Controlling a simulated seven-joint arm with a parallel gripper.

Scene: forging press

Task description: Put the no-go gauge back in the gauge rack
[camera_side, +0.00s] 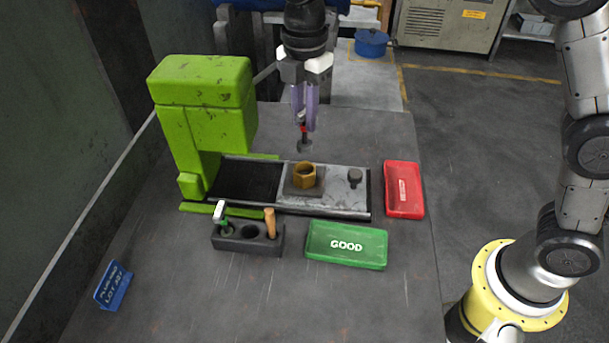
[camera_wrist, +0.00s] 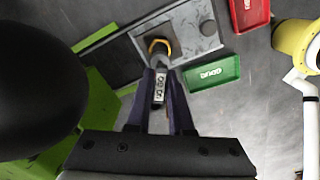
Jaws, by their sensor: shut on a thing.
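My gripper (camera_side: 304,122) is shut on the no-go gauge (camera_side: 304,146), which hangs down with a red band and a dark grey end. The wrist view shows the gauge's light label (camera_wrist: 159,88) between my fingers. The gauge is above the brass hexagonal part (camera_side: 305,175) on the press slide; a gap shows between them in the side view. The gauge rack (camera_side: 247,245) is a dark block at the front. Its left hole holds a gauge with a green collar and pale top (camera_side: 223,218), its right hole a wooden-handled tool (camera_side: 270,222); the middle hole looks empty.
The green press (camera_side: 203,115) stands left of my gripper. A dark knob (camera_side: 355,177) rises from the slide's right end. A green GOOD tray (camera_side: 346,245) and a red tray (camera_side: 404,190) lie right of the rack. A blue sign (camera_side: 113,286) stands front left.

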